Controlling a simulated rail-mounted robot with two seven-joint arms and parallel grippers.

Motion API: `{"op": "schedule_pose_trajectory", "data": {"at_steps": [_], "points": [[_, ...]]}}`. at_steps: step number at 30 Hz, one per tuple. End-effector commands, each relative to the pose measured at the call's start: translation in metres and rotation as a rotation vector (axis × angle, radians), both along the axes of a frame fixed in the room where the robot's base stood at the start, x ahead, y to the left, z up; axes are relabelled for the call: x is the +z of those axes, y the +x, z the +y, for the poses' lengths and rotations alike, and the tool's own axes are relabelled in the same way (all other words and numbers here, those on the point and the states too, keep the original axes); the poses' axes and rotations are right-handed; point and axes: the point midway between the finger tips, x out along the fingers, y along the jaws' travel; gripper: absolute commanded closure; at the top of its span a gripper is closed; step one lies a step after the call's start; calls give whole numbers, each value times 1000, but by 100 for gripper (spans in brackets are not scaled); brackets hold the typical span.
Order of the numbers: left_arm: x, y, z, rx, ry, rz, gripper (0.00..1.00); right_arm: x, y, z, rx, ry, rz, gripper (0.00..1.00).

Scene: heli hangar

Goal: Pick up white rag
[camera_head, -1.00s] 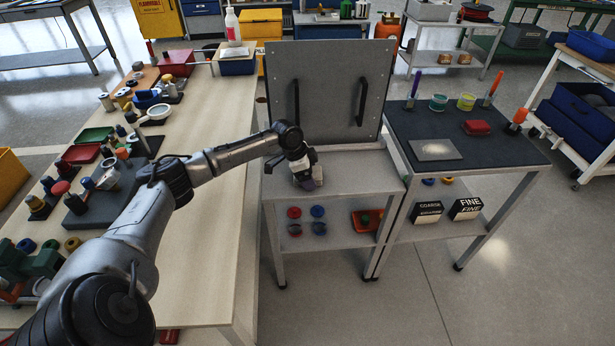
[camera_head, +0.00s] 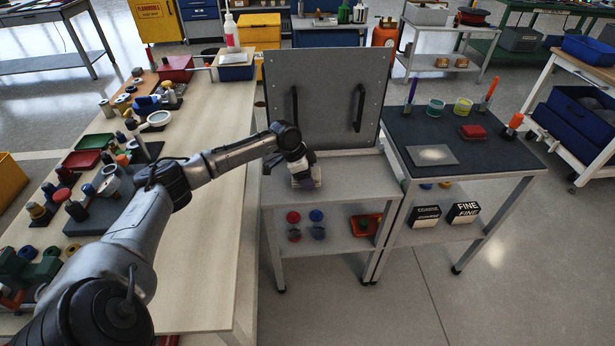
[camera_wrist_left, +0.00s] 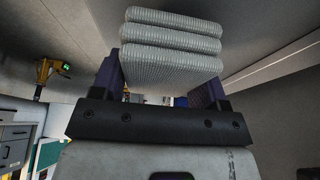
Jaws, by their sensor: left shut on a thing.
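The white rag (camera_wrist_left: 172,48) is a folded stack of ribbed whitish cloth in the left wrist view. It sits between the two dark blue fingers of my left gripper (camera_wrist_left: 163,78), which is shut on it. In the head view my left gripper (camera_head: 304,176) is over the left part of the grey cart top (camera_head: 345,180). The rag shows there only as a small pale patch at the fingertips. Whether it still touches the cart top is hard to tell. My right gripper is not in view.
An upright grey panel (camera_head: 327,75) with two black handles stands behind the gripper. A long wooden bench (camera_head: 215,200) with many small parts is on the left. A dark-topped table (camera_head: 500,150) with jars and tools adjoins on the right. The cart top right of the gripper is clear.

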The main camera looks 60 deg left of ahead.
Motion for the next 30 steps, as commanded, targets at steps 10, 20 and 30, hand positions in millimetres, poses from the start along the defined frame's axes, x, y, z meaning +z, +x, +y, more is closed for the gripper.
{"op": "schedule_pose_trajectory", "data": {"at_steps": [10, 20, 30], "points": [[53, -4, -48, -7, 2, -1, 55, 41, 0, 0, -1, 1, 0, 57], [80, -7, -99, -2, -1, -1, 55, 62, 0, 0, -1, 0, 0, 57], [88, -9, -116, 0, 0, -1, 55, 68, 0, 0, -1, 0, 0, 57]]}}
